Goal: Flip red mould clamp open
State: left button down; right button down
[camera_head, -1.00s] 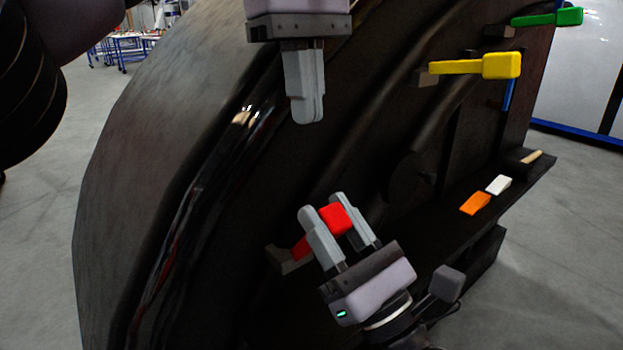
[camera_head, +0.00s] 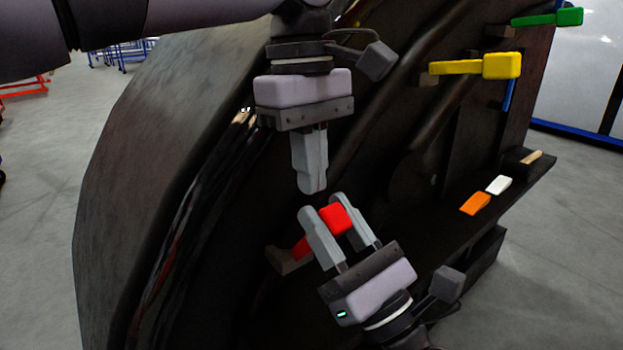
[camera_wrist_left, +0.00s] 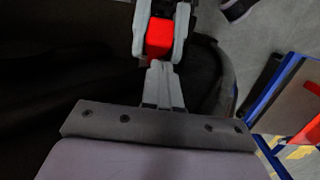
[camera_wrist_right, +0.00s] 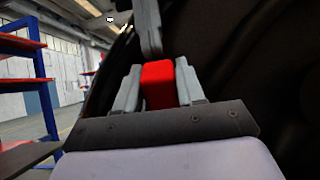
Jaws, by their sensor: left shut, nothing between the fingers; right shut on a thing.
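The red mould clamp (camera_head: 334,218) is on the lower part of the dark curved mould (camera_head: 110,200). Its red arm runs down left to a dark base block (camera_head: 287,260). My right gripper (camera_head: 340,207) is shut on the clamp's red block, one finger on each side; the block also shows in the right wrist view (camera_wrist_right: 158,84). My left gripper (camera_head: 313,190) is shut and empty, pointing down just above the clamp and apart from it. In the left wrist view the red block (camera_wrist_left: 159,38) lies beyond my left fingertips, between the right gripper's fingers.
A yellow clamp (camera_head: 490,66) and a green clamp (camera_head: 555,17) are on the mould at the upper right. An orange block (camera_head: 475,203) and a white block (camera_head: 499,184) lie on a dark ledge at the right. Blue-framed racks stand behind.

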aim_at(322, 210)
pick_arm(q)
jog(key=shift+f, duration=0.85)
jog(key=shift+s+d+f+t, duration=0.15)
jog(key=shift+s+d+f, duration=0.2)
jog(key=shift+s, duration=0.1)
jog(key=shift+s+d+f+t, duration=0.2)
jog(key=shift+s+d, duration=0.1)
jog(key=shift+s, duration=0.15)
pick_arm(e)
jog(key=shift+r, duration=0.1)
jog(key=c, duration=0.8)
grip_release()
pick_arm(q)
jog(key=shift+w+a, duration=0.1)
jog(key=shift+w, duration=0.05)
pick_arm(e)
jog(key=shift+o, duration=0.2)
pick_arm(q)
jog(key=shift+r, duration=0.1)
